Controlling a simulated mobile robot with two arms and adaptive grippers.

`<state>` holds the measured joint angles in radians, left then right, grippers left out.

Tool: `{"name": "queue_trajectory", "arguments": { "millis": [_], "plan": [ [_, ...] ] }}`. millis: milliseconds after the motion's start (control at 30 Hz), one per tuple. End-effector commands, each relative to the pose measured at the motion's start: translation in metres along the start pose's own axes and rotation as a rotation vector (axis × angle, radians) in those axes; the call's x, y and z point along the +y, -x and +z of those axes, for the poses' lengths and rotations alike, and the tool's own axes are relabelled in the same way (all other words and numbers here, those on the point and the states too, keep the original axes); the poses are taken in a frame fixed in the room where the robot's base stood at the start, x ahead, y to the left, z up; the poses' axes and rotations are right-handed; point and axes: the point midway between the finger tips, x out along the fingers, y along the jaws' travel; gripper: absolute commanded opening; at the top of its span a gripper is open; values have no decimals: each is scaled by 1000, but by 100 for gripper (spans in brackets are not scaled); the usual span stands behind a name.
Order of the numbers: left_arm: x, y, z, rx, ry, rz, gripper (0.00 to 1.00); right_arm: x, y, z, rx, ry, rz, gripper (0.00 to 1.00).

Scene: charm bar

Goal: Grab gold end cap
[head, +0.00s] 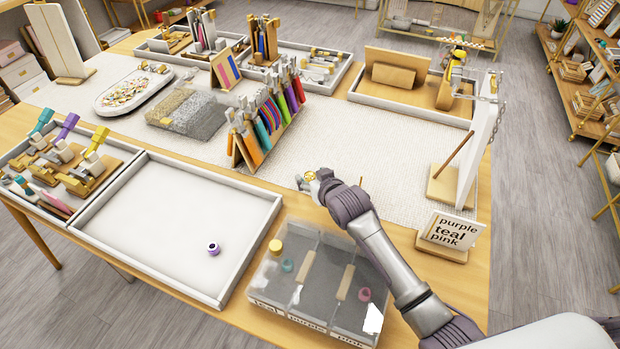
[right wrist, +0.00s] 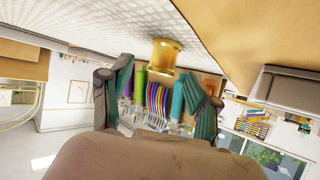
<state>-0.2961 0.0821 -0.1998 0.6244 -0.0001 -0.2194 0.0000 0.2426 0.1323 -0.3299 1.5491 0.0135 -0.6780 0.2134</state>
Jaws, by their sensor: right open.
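A shiny gold end cap (head: 310,175) sits on the pale textured mat, at the fingertips of my right gripper (head: 311,183). In the right wrist view the gold end cap (right wrist: 165,54) looks like a short cylinder with a wider rim, against the mat. The two dark fingers of my right gripper (right wrist: 158,88) are spread on either side of it in the picture, with a gap to each. The cap appears just beyond the fingertips, not gripped. My left gripper is not in view.
An empty white tray (head: 170,220) holds a small purple ring (head: 213,248). A rack of coloured strips (head: 265,125) stands behind. A word sign (head: 449,232) stands right of my arm.

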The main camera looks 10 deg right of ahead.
Motion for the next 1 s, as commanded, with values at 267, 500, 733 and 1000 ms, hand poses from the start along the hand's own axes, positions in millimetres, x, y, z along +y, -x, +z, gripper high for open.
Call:
{"name": "queue_trajectory", "arguments": {
  "millis": [267, 500, 733, 1000],
  "plan": [
    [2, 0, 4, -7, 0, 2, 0, 0, -9, 0, 0, 0, 0, 61],
    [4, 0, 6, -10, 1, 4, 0, 0, -9, 0, 0, 0, 0, 35],
    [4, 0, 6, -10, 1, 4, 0, 0, -9, 0, 0, 0, 0, 3],
    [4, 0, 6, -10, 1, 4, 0, 0, -6, -6, 2, 0, 0, 2]
  ]
}}
